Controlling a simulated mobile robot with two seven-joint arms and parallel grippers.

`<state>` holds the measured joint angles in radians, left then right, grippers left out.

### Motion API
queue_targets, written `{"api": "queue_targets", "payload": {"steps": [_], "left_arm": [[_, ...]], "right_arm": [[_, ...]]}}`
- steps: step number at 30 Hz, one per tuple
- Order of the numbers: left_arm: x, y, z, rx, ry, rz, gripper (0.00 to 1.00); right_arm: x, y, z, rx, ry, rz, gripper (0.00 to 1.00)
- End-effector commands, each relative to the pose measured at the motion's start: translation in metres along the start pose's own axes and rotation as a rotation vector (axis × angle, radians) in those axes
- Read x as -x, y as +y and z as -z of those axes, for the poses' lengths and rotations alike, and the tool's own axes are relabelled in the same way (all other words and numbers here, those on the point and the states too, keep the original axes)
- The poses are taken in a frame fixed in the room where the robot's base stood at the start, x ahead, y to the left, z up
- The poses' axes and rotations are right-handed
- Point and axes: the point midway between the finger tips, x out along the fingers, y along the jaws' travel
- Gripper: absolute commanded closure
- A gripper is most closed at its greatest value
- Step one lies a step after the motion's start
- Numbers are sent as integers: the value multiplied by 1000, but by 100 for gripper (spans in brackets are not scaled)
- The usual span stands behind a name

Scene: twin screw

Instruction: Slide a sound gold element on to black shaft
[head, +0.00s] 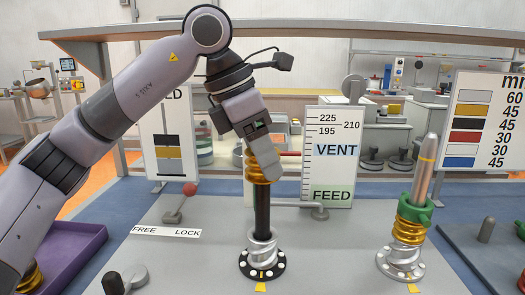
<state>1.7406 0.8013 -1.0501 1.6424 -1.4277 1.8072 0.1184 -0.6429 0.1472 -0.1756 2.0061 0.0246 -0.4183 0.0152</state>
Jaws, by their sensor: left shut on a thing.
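The black shaft (262,208) stands upright near the middle on a round black flange (262,264). A silver screw element (262,246) sits around its foot. A gold element (256,168) is at the top of the shaft, in line with it; I cannot tell how far the shaft reaches inside it. My left gripper (266,160) comes down from above and is shut on this gold element, covering part of it and the shaft's tip. My right gripper is out of view.
A second shaft (424,165), pale metal, stands at right with a green ring (413,211), gold element (409,230) and silver element. A purple tray (70,250) at left holds another gold element (33,278). A red-knobbed lever (189,189) and the VENT/FEED board (330,165) stand near the black shaft.

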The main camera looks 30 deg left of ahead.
Motion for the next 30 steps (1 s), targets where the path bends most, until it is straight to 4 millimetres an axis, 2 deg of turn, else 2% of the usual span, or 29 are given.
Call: {"api": "queue_targets", "payload": {"steps": [10,11,13,14,23,26,30], "left_arm": [[-18,0,7,0,-2,-1,81],[-17,0,7,0,-3,-1,37],[-16,0,6,0,-3,-1,14],[-16,0,6,0,-2,-1,11],[-15,0,7,0,1,0,11],[-4,0,6,1,-3,-1,11],[19,0,6,0,-4,-2,11]], "right_arm": [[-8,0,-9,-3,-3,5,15],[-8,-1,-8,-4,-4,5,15],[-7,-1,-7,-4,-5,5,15],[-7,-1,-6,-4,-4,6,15],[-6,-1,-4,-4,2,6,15],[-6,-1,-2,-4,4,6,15],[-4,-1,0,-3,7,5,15]]}}
